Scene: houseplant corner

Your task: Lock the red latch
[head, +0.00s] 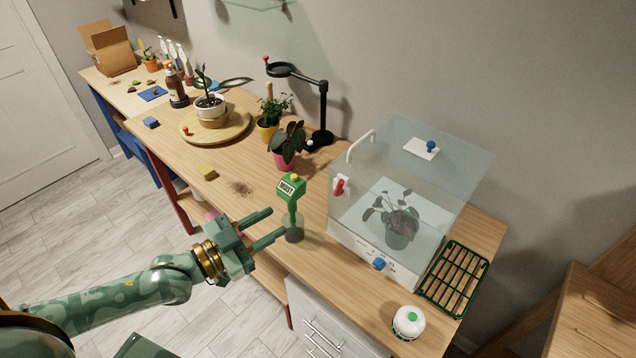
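The red latch (340,187) is on the left face of the clear glass case (420,150), near its front edge, on a small white plate. It looks tilted; I cannot tell whether it is locked. The case holds a potted plant (398,232) and has a white bar handle (361,144) on its upper left edge. My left gripper (279,222) is open and empty, with two green fingers pointing right. It is left of the latch and apart from it, close to a green moisture meter in a glass. My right gripper is not in view.
The green meter (291,188) stands between my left gripper and the case. A pink pot with a plant (285,160) and a black magnifier stand (323,110) are behind. A green slatted rack (455,279) and white jar (408,322) are at right. A yellow block (207,172) lies left.

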